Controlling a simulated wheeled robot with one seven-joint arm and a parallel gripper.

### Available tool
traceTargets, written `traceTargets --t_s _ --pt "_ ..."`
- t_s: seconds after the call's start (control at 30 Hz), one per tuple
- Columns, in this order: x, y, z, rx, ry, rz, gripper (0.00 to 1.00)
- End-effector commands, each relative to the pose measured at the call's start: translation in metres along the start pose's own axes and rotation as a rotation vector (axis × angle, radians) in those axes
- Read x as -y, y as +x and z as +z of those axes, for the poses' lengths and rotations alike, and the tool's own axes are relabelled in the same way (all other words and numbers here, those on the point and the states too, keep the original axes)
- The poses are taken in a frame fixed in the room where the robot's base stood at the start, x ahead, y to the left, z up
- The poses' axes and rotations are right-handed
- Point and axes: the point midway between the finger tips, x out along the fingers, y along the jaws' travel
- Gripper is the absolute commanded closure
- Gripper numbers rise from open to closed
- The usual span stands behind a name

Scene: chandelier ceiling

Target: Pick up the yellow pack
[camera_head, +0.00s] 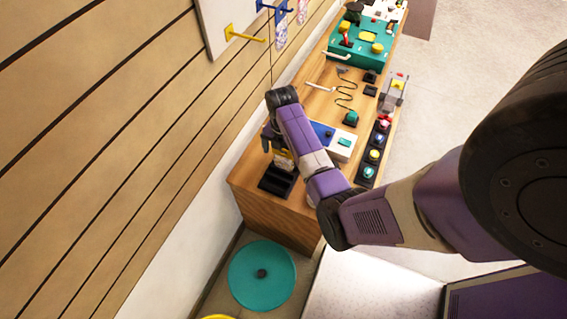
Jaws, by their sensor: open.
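A pale yellowish block (285,162), which may be the yellow pack, shows just under my gripper at the black tray near the front left end of the wooden bench; it is small and partly covered by my gripper and arm. My gripper (275,149) is open and points down at the block. I cannot tell whether the fingers are around it or only above it. The black tray (276,182) has dark compartments, and those at its near end look empty.
The wooden bench (256,203) runs along the slatted wall (110,130). A blue and white box (340,146), a row of coloured buttons (373,155) and a teal case (362,46) stand on it. A teal disc (262,275) lies below its near end.

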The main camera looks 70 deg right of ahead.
Motion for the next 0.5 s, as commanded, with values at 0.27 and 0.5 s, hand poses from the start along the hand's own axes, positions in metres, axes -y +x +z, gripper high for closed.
traceTargets --t_s 0.27,0.5 --pt "0.005 0.038 -0.001 -0.001 -0.001 -0.002 0.0" --pt "0.005 0.047 0.0 0.001 0.0 0.0 0.0"
